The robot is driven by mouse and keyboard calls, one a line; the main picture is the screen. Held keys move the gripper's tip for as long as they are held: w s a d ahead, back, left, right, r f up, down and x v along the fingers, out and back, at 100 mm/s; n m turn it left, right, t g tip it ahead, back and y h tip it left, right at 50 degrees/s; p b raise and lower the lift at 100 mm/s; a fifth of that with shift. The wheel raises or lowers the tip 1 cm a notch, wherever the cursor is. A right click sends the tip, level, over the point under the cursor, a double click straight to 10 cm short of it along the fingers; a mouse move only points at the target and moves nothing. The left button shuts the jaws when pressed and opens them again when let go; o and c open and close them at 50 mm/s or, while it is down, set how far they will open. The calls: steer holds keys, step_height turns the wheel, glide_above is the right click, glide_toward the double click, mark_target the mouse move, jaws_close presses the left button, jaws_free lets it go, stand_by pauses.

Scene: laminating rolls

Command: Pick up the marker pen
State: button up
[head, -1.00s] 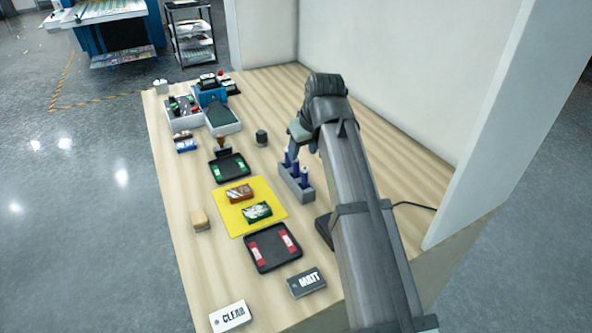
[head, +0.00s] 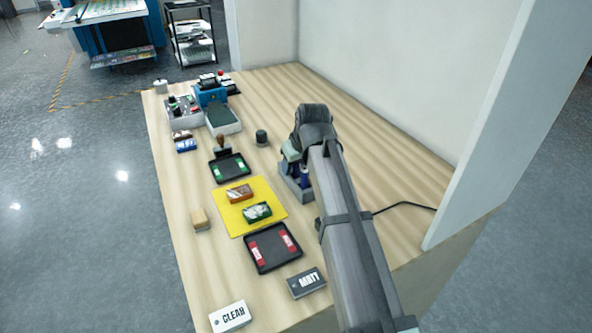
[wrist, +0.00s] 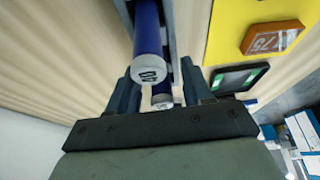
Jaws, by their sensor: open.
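Blue cylinders that look like marker pens stand upright in a narrow grey holder (head: 297,192) near the middle of the table. In the head view my arm hides most of them, and only a bit of blue pen (head: 305,171) shows. In the wrist view a near blue pen (wrist: 147,32) has a pale end marked "40". A second blue pen (wrist: 162,90) stands beyond it, between the finger bases. My gripper (wrist: 160,72) is open, with its two fingers on either side of the pens. I cannot tell whether either finger touches a pen.
Left of the holder is a yellow mat (head: 231,221) with brown and green-white blocks. Black trays (head: 262,261) lie before and behind it. CLEAR (head: 230,317) and MATT (head: 306,283) boxes lie at the front. A dark round pot (head: 262,138) stands behind the holder. A white wall (head: 375,85) bounds the right.

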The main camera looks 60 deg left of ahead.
steer(key=shift+c, duration=0.5)
jaws_close()
steer(key=shift+r, duration=0.55)
steer(key=r, duration=0.8)
steer(key=shift+s+a+r, duration=0.1)
steer(key=shift+s+r, duration=0.05)
steer(key=shift+s, duration=0.05)
steer(key=s+a, duration=0.1)
steer(key=s, duration=0.7)
steer(key=s+a+f, duration=0.1)
steer(key=s+a, duration=0.1)
steer(key=s, duration=0.7)
steer(key=shift+s+a, duration=0.25)
steer(key=shift+s, duration=0.05)
